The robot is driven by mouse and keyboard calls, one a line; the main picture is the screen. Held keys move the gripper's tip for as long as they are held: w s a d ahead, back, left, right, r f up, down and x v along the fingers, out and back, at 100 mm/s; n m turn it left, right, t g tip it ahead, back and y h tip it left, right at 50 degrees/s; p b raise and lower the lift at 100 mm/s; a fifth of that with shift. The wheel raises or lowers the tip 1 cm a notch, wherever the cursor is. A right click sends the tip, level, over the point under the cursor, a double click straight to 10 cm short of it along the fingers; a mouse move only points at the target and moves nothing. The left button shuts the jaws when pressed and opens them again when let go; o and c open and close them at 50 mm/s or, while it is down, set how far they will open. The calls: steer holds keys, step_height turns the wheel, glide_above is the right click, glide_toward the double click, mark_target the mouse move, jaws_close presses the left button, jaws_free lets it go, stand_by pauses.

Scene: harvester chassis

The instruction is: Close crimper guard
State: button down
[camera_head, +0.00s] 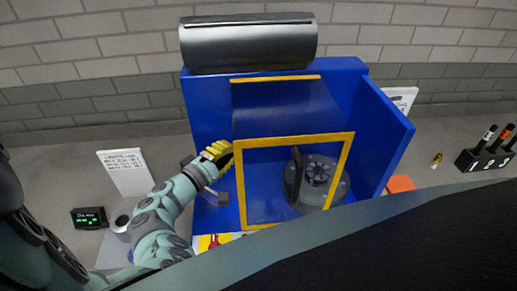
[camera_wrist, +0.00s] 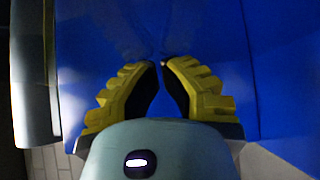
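The crimper is a blue open-fronted housing (camera_head: 383,125) with a round grey die head (camera_head: 318,175) inside. Its guard is a clear panel with a yellow frame (camera_head: 292,142); the frame hangs in front of the die head, its lower right corner near my own body's edge. I cannot tell whether it is fully closed. My gripper (camera_head: 228,148) is at the guard's left side, close to the yellow frame; contact cannot be told. In the wrist view my gripper's yellow fingers (camera_wrist: 162,64) have their tips almost together, with nothing between them, before blue housing surfaces.
A grey cylinder (camera_head: 250,43) lies on top of the housing. A white sign (camera_head: 125,172) and a small black display (camera_head: 89,218) are at left. A black holder (camera_head: 485,160) with dark-handled items and a small brass piece (camera_head: 437,160) are at right.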

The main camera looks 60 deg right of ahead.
steer(key=s+d+b, duration=0.2)
steer(key=s+d, duration=0.4)
steer(key=s, duration=0.2)
steer(key=shift+d, duration=0.35)
steer(key=shift+b, duration=0.3)
